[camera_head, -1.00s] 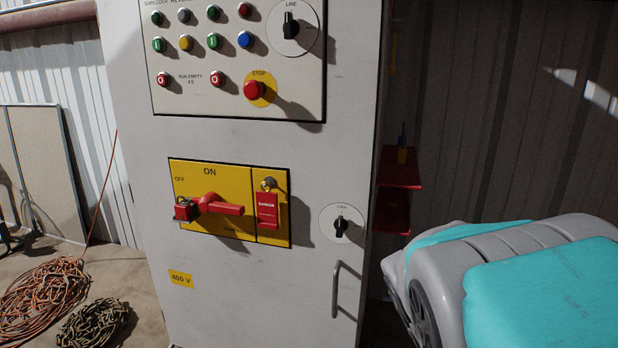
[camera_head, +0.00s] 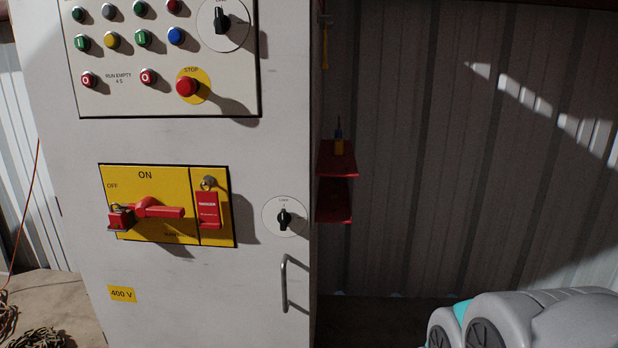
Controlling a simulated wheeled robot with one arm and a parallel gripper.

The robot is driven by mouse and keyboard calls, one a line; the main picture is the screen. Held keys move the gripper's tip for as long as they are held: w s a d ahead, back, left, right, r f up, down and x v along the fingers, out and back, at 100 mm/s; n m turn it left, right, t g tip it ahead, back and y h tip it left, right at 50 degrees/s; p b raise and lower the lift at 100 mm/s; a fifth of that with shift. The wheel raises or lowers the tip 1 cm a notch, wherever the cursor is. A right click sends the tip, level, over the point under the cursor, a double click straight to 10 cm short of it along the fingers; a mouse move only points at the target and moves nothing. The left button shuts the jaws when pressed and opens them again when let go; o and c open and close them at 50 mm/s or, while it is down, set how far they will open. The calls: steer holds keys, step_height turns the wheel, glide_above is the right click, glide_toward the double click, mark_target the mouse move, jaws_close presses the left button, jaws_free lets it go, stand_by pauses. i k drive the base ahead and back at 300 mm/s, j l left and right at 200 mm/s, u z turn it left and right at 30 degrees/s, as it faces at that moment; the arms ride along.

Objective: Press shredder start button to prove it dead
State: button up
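A white cabinet (camera_head: 215,300) carries a control panel (camera_head: 120,105) at its top. Two green buttons marked I show there, one at left (camera_head: 82,42) and one further right (camera_head: 143,38). The top label is cut off, so I cannot tell which starts the shredder. Two red O buttons (camera_head: 88,80) and a red stop button on a yellow disc (camera_head: 187,87) sit below. The red isolator handle (camera_head: 165,211) lies horizontal, with a red padlock (camera_head: 121,218) at its left, by OFF. A red danger tag (camera_head: 208,211) hangs beside it. My gripper is out of view.
A black selector knob (camera_head: 284,219) and a bar handle (camera_head: 284,283) are on the cabinet's right side. Red shelves (camera_head: 337,185) hang beyond its edge. A corrugated wall (camera_head: 430,150) stands behind. Coiled cable (camera_head: 40,338) lies on the floor at lower left.

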mark_target(80, 41)
steer(key=u, duration=1.4)
